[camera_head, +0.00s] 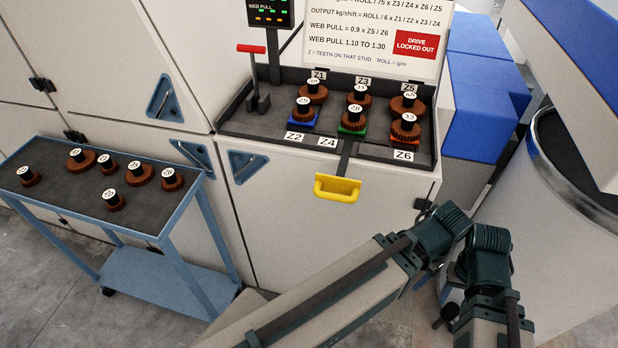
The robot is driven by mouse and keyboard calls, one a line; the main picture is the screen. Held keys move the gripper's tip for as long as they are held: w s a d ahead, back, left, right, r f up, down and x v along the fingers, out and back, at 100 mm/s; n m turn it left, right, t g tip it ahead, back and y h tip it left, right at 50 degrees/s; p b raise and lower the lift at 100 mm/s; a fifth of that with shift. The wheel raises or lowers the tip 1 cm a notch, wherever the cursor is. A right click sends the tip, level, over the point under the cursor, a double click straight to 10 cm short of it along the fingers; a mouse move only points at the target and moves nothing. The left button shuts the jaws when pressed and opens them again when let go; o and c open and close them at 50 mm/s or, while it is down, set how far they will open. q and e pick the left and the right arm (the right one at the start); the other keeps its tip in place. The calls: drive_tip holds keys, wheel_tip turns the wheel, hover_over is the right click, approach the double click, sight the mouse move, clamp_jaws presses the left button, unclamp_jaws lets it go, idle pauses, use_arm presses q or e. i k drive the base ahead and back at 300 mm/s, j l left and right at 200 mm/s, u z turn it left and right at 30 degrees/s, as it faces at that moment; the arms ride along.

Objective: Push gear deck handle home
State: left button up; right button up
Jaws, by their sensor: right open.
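The yellow gear deck handle (337,189) hangs out in front of the machine's pale front panel on a dark bar (346,160). The dark gear deck (238,123) above it carries several brown gears with numbered caps, labelled Z1 to Z6. A lever with a red grip (251,48) stands upright at the deck's left. My arm links cross the lower right, below and right of the handle, and do not touch it. My right gripper's fingertips cannot be made out; its jaws are open. My left gripper is not in view.
A blue cart (178,228) with several loose gears on top stands at the left. A round pale can (555,240) and blue covers (478,110) stand at the right. A sign (415,44) reads "DRIVE LOCKED OUT". The space directly before the handle looks clear.

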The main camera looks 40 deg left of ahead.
sight(338, 184)
drive_tip(key=k+j+u, duration=0.15)
drive_tip(key=u, duration=0.25)
drive_tip(key=k+j+u, duration=0.35)
drive_tip(key=i+l, duration=0.1)
